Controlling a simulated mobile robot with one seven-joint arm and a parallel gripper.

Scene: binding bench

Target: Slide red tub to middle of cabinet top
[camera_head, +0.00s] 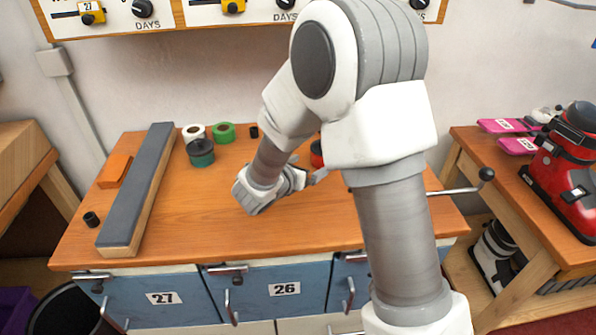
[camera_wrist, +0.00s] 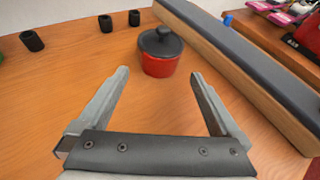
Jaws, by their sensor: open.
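The red tub (camera_wrist: 160,64) has a dark lid with a knob and stands upright on the wooden cabinet top (camera_wrist: 60,95). In the head view only a sliver of the red tub (camera_head: 317,157) shows, towards the back of the cabinet top (camera_head: 230,225); my arm hides the rest. My gripper (camera_wrist: 159,73) is open and empty, its two fingers spread with the tub just beyond their tips and roughly centred. In the head view my gripper (camera_head: 322,177) is low over the top, partly hidden by the arm.
A long grey-topped block (camera_head: 138,190) lies on the left; another (camera_wrist: 245,70) lies right of the tub. White (camera_head: 193,132) and green (camera_head: 224,132) rolls and a dark-green tub (camera_head: 201,152) stand at back left. Small black cylinders (camera_wrist: 82,26) line the back. The front middle is clear.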

